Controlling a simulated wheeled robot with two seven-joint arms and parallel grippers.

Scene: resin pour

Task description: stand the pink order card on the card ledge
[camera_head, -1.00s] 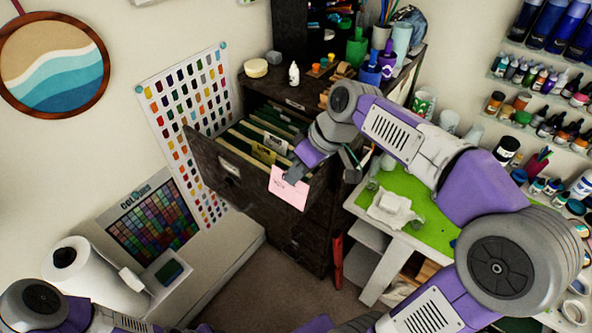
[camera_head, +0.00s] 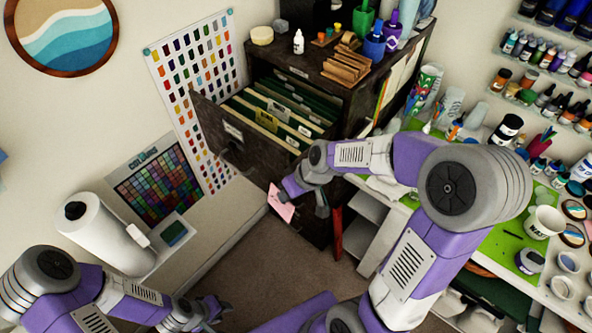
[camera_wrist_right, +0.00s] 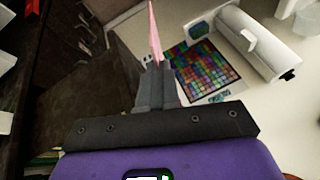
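The pink order card (camera_head: 281,204) is held by my right gripper (camera_head: 289,193) in front of the dark cabinet, below its open drawer. In the right wrist view the card (camera_wrist_right: 155,35) shows nearly edge-on, pinched between the closed fingers (camera_wrist_right: 154,88). A wooden stepped rack (camera_head: 346,66) stands on the cabinet top near its front edge; it may be the card ledge. No card is seen standing on it. My left gripper (camera_head: 216,309) is low in the head view, away from the card; its fingers are too small to read.
The open drawer (camera_head: 243,138) holds green and tan folders and juts out from the cabinet (camera_head: 385,98). A white bottle (camera_head: 298,42) and blue and green jars stand on the cabinet top. A cluttered worktable (camera_head: 510,245) lies right. Floor (camera_head: 285,260) is clear in front.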

